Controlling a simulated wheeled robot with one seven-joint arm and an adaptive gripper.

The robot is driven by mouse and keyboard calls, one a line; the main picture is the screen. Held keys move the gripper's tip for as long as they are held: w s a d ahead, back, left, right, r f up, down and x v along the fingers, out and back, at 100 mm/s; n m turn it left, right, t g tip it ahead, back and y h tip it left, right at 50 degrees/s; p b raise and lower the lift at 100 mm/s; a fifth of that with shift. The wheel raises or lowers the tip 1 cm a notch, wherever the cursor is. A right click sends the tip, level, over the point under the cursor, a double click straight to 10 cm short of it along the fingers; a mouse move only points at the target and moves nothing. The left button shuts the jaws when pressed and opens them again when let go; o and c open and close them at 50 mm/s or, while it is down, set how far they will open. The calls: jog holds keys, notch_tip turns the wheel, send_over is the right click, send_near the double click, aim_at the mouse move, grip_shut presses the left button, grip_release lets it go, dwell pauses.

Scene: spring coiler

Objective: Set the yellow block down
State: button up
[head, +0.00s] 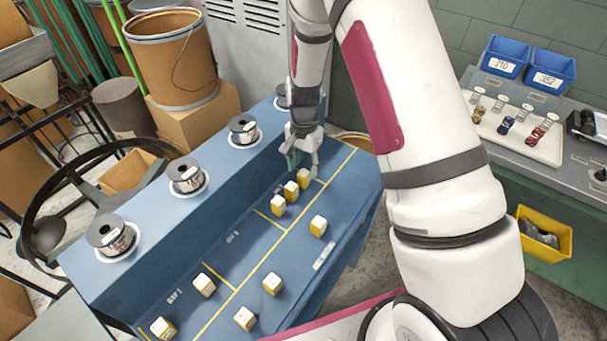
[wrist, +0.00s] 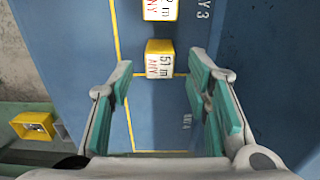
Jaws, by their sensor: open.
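Several yellow blocks with white labelled faces stand on the blue bench (head: 255,262). The one nearest my gripper (head: 303,165) is a yellow block (head: 304,178) just below the fingers. In the wrist view my gripper (wrist: 160,68) is open, with a teal-padded finger on each side. A yellow block (wrist: 159,58) with a "51 m" label lies between the fingertip lines, with a gap on both sides. It appears to rest on the bench, by a yellow dividing line. A second block (wrist: 160,10) is farther up, partly cut off by the frame edge.
Wire spools (head: 187,176) line the raised back ledge. At right are blue bins (head: 503,57) and a yellow bin (head: 543,237). Bare bench lies between the blocks.

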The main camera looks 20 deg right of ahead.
notch_tip(320, 180, up, 8)
jog(key=f, duration=0.1)
notch_tip(320, 180, up, 11)
jog(key=n+t, duration=0.1)
jog(key=n, duration=0.1)
send_over(304, 173)
jog(key=s, duration=0.4)
jog(key=s+r+n+t, duration=0.1)
jog(key=s+r+n, duration=0.2)
jog(key=s+r, duration=0.45)
jog(key=s+r+n+t, duration=0.1)
jog(key=s+r+n, duration=0.2)
jog(key=s, duration=0.5)
jog(key=s+r+n+t, duration=0.2)
jog(key=s+r, duration=0.3)
jog(key=s, duration=0.2)
jog(key=shift+s+n+b, duration=0.3)
jog(key=shift+s+n, duration=0.05)
jog(key=shift+n, duration=0.05)
jog(key=shift+w, duration=0.1)
